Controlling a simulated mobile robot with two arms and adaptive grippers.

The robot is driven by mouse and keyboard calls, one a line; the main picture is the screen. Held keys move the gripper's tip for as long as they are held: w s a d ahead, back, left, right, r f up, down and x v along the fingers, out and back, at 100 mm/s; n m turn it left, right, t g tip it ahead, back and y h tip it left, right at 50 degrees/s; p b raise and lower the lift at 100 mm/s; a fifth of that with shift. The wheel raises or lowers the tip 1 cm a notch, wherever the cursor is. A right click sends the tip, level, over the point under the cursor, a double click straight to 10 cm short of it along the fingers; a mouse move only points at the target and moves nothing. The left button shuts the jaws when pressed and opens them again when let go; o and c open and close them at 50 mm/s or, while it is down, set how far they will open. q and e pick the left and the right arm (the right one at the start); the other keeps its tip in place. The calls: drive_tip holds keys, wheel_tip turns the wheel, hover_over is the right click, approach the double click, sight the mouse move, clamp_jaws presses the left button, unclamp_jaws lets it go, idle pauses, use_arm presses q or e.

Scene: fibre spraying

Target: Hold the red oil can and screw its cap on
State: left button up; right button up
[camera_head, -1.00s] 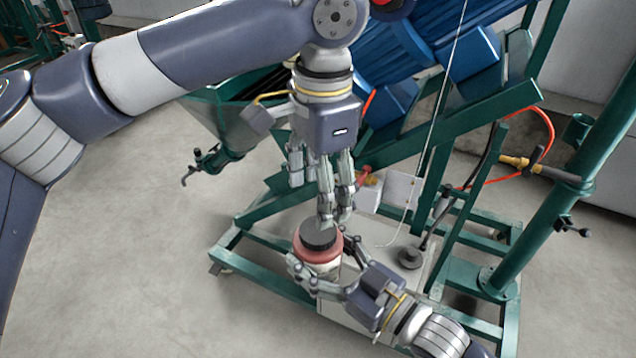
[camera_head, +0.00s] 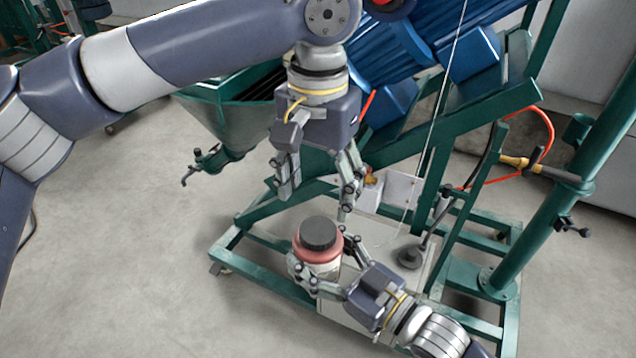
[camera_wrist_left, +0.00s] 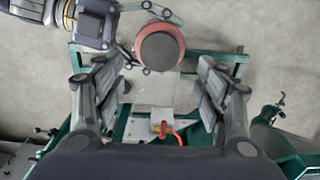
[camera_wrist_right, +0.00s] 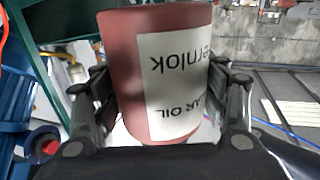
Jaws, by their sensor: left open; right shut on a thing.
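The red oil can (camera_head: 318,254) stands upright in my right gripper (camera_head: 328,272), whose fingers are shut around its sides. The dark round cap (camera_head: 318,232) sits on top of the can; I cannot tell how tightly it is screwed. In the right wrist view the can (camera_wrist_right: 120,75) fills the space between the fingers, with its white label showing. My left gripper (camera_head: 318,200) is open and empty above the can, pointing down. In the left wrist view the cap (camera_wrist_left: 159,51) lies ahead of the wide-spread fingers, apart from them.
A green metal frame (camera_head: 470,240) with a light base plate (camera_head: 408,238) stands behind and below the can. A green hopper (camera_head: 225,115) and blue machine (camera_head: 395,50) are behind my left arm. Open floor (camera_head: 130,260) lies to the left.

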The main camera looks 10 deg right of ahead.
sight(318, 229)
use_arm(q)
wheel_tip(318, 229, down, 8)
drive_tip(key=shift+r, duration=0.1)
idle(0.4)
drive_tip(key=c, duration=1.1)
drive_tip(key=m, duration=0.6)
drive_tip(key=shift+m, duration=0.4)
drive_tip(key=m, duration=0.7)
drive_tip(key=shift+m, duration=0.4)
drive_tip(key=o, duration=1.2)
drive_tip(key=shift+o, duration=0.2)
drive_tip(key=shift+r, duration=0.1)
